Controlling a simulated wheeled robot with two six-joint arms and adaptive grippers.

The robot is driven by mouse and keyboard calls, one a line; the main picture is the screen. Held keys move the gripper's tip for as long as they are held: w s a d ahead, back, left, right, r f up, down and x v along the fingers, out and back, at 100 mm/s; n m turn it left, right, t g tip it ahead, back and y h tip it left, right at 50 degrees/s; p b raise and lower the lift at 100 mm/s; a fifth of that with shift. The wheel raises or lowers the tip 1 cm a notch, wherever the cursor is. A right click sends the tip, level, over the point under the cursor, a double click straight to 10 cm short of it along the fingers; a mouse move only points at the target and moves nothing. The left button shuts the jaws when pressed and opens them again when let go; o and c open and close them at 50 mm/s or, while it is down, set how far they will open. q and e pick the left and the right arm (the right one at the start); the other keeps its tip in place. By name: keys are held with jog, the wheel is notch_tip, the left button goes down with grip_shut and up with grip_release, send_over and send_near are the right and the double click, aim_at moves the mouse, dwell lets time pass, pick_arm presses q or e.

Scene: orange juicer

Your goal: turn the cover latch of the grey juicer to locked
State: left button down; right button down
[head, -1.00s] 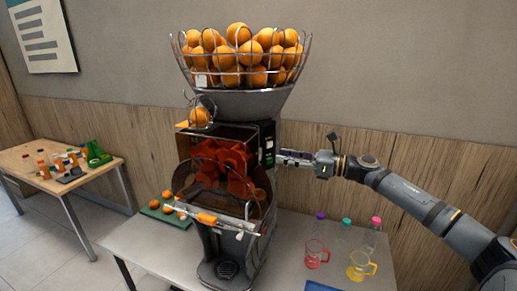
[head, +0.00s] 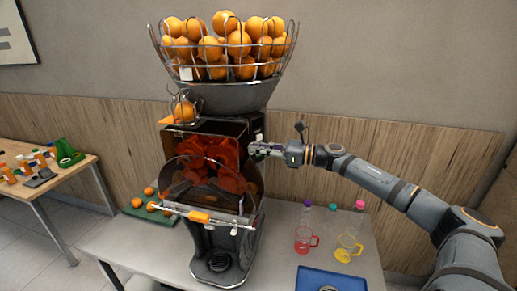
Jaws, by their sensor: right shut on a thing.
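The grey juicer (head: 221,240) stands on the table, with a clear cover (head: 190,190) over its red-orange pressing parts. A bar with an orange middle (head: 205,217) runs across the cover's lower front. My right gripper (head: 257,148) is at the juicer's right side, near the upper edge of the cover. It is shut on a small part there, seemingly the cover latch, which the fingers mostly hide. I cannot read the latch's angle. My left gripper is not in view.
A wire basket of oranges (head: 225,50) tops the juicer. A side table stands left.

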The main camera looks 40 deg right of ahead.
jog(key=shift+m, duration=0.3)
jog(key=m, duration=1.7)
jog(key=shift+w+d+f, duration=0.1)
jog(key=shift+d+f, duration=0.1)
jog(key=shift+m, duration=0.3)
dwell(0.3)
jog(key=c, duration=1.4)
grip_release()
